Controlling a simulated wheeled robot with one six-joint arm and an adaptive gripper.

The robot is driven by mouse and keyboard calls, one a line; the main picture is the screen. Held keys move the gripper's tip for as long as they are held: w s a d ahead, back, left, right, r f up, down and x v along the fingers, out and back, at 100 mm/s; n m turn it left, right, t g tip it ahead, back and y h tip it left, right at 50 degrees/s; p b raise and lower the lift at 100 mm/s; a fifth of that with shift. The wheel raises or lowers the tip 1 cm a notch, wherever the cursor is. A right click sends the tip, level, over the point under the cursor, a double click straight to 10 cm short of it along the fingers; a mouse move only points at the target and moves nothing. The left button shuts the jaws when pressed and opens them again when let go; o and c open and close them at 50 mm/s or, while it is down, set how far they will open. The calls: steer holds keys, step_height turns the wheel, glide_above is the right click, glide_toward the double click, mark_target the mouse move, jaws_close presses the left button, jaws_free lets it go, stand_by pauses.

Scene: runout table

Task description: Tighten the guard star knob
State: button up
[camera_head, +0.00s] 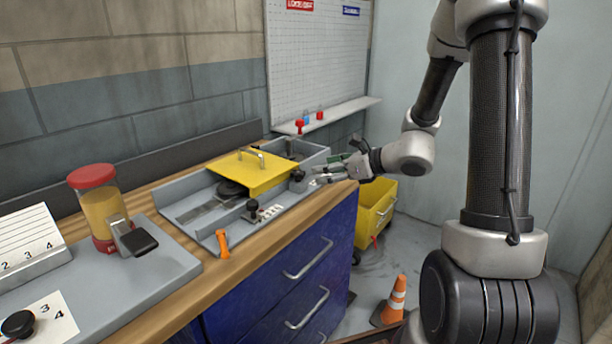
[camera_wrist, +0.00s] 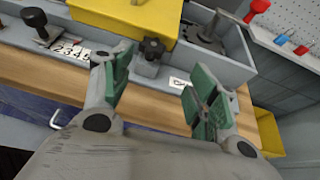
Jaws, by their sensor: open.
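The black star knob (camera_head: 298,175) sits at the front right corner of the yellow guard (camera_head: 250,177), on the grey fixture tray. In the wrist view the star knob (camera_wrist: 152,47) stands on a small grey block beside the yellow guard (camera_wrist: 135,16). My gripper (camera_head: 330,172) is to the right of the knob, at the table's right end. In the wrist view my gripper (camera_wrist: 157,85) is open, with green-padded fingers. The knob appears beyond and between the fingertips, and nothing is held. Touch with the knob is not visible.
A black-topped lever (camera_head: 253,206) with number labels stands left of the knob. An orange handle (camera_head: 222,243) is at the tray's front left. A yellow bin (camera_head: 365,222) and an orange cone (camera_head: 393,300) are on the floor. A lidded jar (camera_head: 97,205) stands left.

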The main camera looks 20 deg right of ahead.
mark_target(300, 173)
steer(key=shift+y, duration=0.4)
steer(key=x, duration=0.5)
steer(key=a+x, duration=0.1)
steer(key=x, duration=0.1)
steer(key=shift+a, duration=0.15)
steer(key=c, duration=1)
